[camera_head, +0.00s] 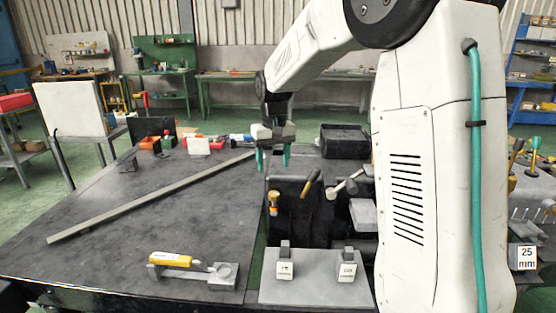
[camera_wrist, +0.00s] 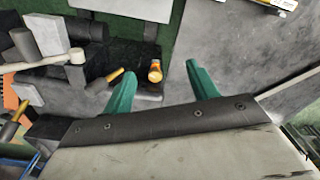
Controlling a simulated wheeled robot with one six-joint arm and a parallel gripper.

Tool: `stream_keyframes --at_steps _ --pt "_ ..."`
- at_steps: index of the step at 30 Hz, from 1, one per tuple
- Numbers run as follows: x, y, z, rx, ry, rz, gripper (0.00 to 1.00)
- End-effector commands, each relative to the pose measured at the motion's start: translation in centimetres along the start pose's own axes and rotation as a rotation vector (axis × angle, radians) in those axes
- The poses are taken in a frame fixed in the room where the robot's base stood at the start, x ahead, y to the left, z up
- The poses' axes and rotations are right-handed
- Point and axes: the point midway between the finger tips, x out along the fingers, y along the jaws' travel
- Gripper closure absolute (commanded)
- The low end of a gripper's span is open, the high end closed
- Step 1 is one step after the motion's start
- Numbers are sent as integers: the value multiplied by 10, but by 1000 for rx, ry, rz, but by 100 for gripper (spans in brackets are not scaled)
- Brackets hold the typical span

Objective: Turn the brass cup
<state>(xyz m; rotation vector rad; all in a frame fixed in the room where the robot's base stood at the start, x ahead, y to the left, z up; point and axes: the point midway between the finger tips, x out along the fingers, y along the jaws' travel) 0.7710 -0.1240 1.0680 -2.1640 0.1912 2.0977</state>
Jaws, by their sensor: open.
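A small brass-yellow piece, which looks like the brass cup (camera_head: 274,197), stands at the left end of the dark tool holder in the head view. It also shows in the wrist view as a small orange-yellow round thing (camera_wrist: 155,74). My gripper (camera_head: 273,159) hangs above and behind it in the head view, fingers pointing down. Its two green fingers are apart with nothing between them. In the wrist view the cup appears between the finger directions (camera_wrist: 160,80), beyond the tips and apart from them. Its inside and exact tilt are too small to tell.
A wooden-handled tool (camera_head: 311,183) and a pale-headed mallet (camera_head: 346,186) stand right of the cup. A grey plate (camera_head: 315,292) with two labelled blocks lies in front. A yellow-handled tool (camera_head: 170,259) and a long grey bar (camera_head: 150,199) lie on the dark table, otherwise largely clear.

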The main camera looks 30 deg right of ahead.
Motion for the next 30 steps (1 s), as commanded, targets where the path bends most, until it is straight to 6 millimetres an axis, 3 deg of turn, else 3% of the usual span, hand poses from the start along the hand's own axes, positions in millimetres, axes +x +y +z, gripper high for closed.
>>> stream_keyframes --at_steps 6,15,30 --pt "-24 -9 37 -18 11 0 41" --pt "-44 -17 78 -38 19 -1 41" --pt "-47 -18 88 -41 20 -1 41"
